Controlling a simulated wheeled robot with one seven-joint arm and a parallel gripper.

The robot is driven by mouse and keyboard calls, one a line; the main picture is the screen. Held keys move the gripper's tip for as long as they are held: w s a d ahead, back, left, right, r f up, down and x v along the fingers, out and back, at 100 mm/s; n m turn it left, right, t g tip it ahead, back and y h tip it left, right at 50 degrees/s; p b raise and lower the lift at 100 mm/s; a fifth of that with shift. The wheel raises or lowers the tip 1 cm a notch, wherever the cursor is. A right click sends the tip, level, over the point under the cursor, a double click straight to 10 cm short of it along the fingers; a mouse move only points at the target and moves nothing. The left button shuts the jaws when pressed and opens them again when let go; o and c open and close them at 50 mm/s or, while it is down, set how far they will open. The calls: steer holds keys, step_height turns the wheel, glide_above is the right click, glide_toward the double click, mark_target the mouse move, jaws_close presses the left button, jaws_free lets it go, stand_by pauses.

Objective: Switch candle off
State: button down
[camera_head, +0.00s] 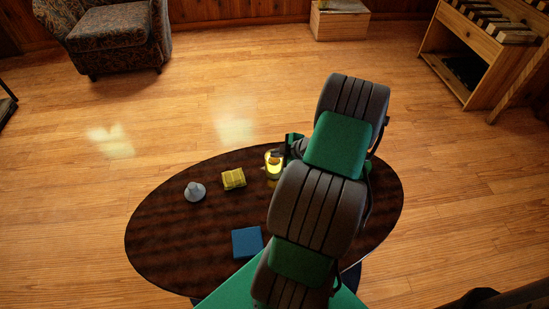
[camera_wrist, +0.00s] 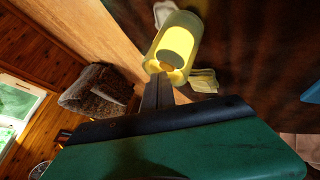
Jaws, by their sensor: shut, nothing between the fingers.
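The candle (camera_head: 273,166) is a glowing yellow cylinder in a clear glass holder on the dark oval table (camera_head: 160,235). It looks lit. In the wrist view the candle (camera_wrist: 175,47) is large at the top middle, with a small brownish knob at its near end. My gripper (camera_head: 285,156) is at the candle's right side in the head view, partly hidden by my arm. In the wrist view my gripper's fingertips (camera_wrist: 166,76) are shut and empty, right at the candle's near end. I cannot tell whether they touch it.
An armchair (camera_head: 118,35), a wooden box (camera_head: 339,22) and a wooden shelf unit (camera_head: 470,55) stand farther off. Open floor surrounds the table.

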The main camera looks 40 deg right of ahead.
mark_target(277, 160)
stand_by(0.4)
steer(key=shift+f+b, duration=0.5)
steer(key=shift+b, duration=0.15)
steer(key=shift+r, duration=0.5)
steer(key=shift+r+p, duration=1.85)
steer(key=shift+r, duration=1.15)
